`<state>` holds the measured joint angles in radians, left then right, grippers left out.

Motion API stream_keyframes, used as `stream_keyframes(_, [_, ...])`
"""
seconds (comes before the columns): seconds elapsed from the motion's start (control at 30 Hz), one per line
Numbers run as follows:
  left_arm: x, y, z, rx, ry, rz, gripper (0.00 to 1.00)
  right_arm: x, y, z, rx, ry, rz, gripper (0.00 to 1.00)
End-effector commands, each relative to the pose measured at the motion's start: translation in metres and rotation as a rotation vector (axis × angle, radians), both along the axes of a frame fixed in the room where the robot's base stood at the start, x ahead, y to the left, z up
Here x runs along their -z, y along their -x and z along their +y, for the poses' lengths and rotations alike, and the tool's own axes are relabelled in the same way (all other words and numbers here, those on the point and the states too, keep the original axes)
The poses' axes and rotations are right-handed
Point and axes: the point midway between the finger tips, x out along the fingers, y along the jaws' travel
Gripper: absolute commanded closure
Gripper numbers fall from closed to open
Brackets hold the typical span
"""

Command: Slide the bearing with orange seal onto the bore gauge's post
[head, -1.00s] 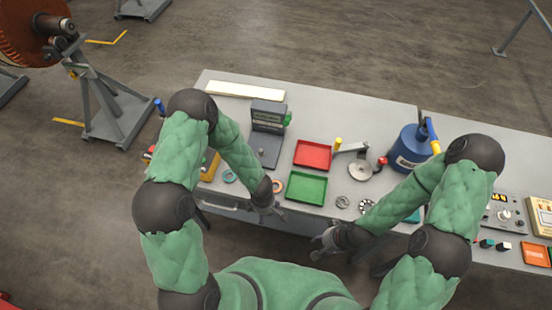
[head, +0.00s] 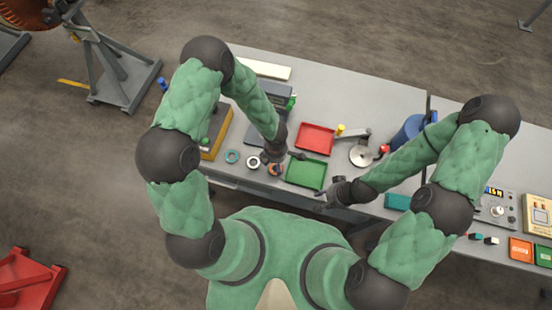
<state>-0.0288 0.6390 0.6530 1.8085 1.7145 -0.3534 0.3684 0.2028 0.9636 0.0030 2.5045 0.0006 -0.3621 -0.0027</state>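The bearing with the orange seal (head: 275,170) lies on the table near the front edge, left of the green tray, and is partly hidden by my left gripper. My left gripper (head: 277,161) is right over it; whether its fingers are open or touch the bearing I cannot tell. The bore gauge (head: 272,92) seems to be the grey instrument behind my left forearm; the forearm hides its post and much of its base. My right gripper (head: 324,197) is empty, its fingers apart, at the front edge below the green tray.
A teal-sealed ring (head: 232,156) and a pale ring (head: 253,162) lie left of the orange one. The green tray (head: 306,173) and red tray (head: 315,139) are empty. A fixture with a round disc (head: 361,156) and a blue container (head: 408,132) stand to the right.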

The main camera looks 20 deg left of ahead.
Motion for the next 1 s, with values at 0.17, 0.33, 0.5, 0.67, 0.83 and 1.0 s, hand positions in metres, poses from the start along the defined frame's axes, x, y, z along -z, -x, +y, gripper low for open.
stream_keyframes(0.17, [0.027, 0.0, 0.0, 0.0, 0.0, -0.001, 0.2, 0.029, -0.001, 0.0, 0.001, 0.0, -0.002, 0.6])
stream_keyframes(0.33, [0.046, 0.0, 0.0, 0.001, 0.0, 0.0, 0.2, 0.044, -0.001, 0.0, 0.0, 0.0, -0.001, 0.6])
stream_keyframes(0.5, [0.066, -0.001, 0.0, 0.0, 0.0, -0.001, 0.2, 0.058, -0.001, 0.0, 0.001, 0.0, -0.002, 0.6])
stream_keyframes(0.67, [0.076, -0.001, 0.0, 0.002, 0.0, -0.001, 0.2, 0.064, -0.001, 0.0, 0.001, 0.0, -0.002, 0.6])
stream_keyframes(0.83, [0.077, -0.001, 0.0, 0.001, 0.0, -0.001, 0.2, 0.064, -0.001, 0.0, 0.001, 0.0, -0.002, 0.6])
stream_keyframes(1.0, [0.076, -0.001, 0.0, 0.001, 0.0, -0.001, 0.28, 0.064, -0.001, 0.0, 0.001, 0.0, -0.002, 0.6])
